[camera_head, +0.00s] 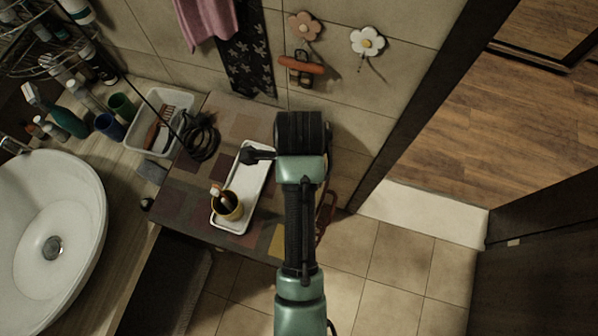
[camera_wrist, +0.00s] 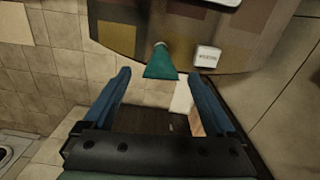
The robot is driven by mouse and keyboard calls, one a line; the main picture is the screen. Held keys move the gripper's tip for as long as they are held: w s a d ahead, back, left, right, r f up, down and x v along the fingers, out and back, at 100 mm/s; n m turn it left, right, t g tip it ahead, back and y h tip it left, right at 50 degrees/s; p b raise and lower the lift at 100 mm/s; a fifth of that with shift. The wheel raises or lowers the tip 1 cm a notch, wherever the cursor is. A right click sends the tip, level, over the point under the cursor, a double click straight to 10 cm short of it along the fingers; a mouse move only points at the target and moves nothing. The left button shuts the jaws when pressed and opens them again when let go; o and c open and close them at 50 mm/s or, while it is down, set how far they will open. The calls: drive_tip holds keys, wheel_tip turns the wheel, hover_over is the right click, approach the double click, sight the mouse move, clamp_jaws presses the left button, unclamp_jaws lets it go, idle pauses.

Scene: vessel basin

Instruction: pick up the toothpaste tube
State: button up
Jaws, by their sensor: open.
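A teal tube (camera_wrist: 161,64), which looks like the toothpaste tube, lies at the edge of the patchwork-patterned counter (camera_wrist: 125,38) in the wrist view. Its wide flat end points toward me and its narrow end points away. My gripper (camera_wrist: 160,80) is open, with its two blue fingers spread to the left and right of the tube's line. The tube appears ahead of the fingertips, with nothing held between them. In the head view my arm covers that part of the counter, and I cannot see the tube or fingertips there.
A small white box (camera_wrist: 207,56) sits just right of the tube. A black cable coil (camera_head: 202,140), a white basket (camera_head: 178,100) and the sink (camera_head: 85,240) lie left. Tiled floor is open at lower right.

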drive_tip(key=shift+f+p, duration=1)
drive_tip(key=shift+f, duration=0.85)
drive_tip(key=shift+f+p, duration=0.45)
drive_tip(key=shift+f, duration=1.6)
drive_tip(key=shift+w, duration=0.1)
clamp_jaws()
drive_tip(key=shift+r, duration=0.1)
